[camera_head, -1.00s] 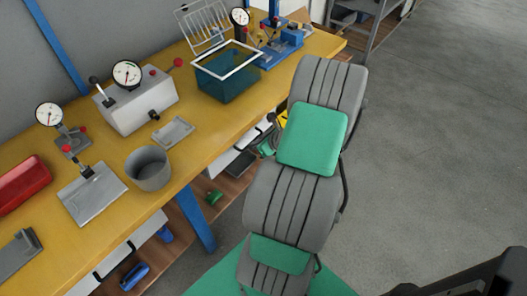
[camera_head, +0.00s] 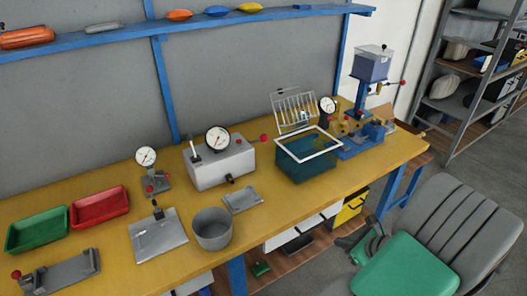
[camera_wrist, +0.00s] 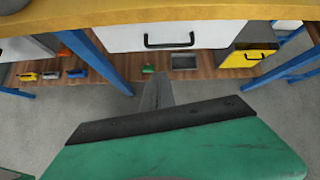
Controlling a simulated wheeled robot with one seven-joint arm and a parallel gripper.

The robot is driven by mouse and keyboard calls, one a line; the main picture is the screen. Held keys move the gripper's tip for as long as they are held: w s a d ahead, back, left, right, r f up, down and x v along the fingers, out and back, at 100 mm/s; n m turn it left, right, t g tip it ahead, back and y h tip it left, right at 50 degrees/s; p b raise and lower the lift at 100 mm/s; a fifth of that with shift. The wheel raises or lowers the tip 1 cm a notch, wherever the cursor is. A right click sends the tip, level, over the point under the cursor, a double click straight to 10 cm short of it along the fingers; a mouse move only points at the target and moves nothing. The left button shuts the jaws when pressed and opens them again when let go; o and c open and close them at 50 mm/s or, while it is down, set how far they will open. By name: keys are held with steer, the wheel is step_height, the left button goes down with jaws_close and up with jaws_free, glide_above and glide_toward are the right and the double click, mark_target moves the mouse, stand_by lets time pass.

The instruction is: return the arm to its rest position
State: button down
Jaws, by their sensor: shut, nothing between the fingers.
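The yellow workbench (camera_head: 330,197) runs along the wall, with a grey pot (camera_head: 212,230), a dark blue tank (camera_head: 308,160) and gauges on it. A metal shelf (camera_head: 470,105) is at the far right.

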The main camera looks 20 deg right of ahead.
steer(key=s+a+f+n+g+y, duration=0.1)
steer(key=s+a+n+g, duration=0.3)
steer(key=s+n, duration=0.45)
steer(key=s+a+f+n+g+y, duration=0.2)
steer(key=s+a+n+g, duration=0.25)
steer(key=s+n, duration=0.35)
steer(key=w+a+r+n+h+p, duration=0.1)
steer(key=w+a+r+n+h, duration=0.5)
steer(key=w+r+n, duration=0.55)
steer(key=w+a+r+n+t+y, duration=0.1)
steer(key=w+a+r+n, duration=0.1)
steer(key=a, duration=0.5)
steer(key=w+a+r+n+t, duration=0.1)
steer(key=w+a+r+n, duration=0.1)
steer(key=w+a+r, duration=0.2)
steer(key=a+r, duration=0.2)
steer(key=a, duration=0.1)
steer(key=shift+w+a+n+y, duration=0.3)
steer(key=shift+a+y, duration=0.05)
steer(key=shift+y, duration=0.05)
steer(key=shift+t, duration=0.25)
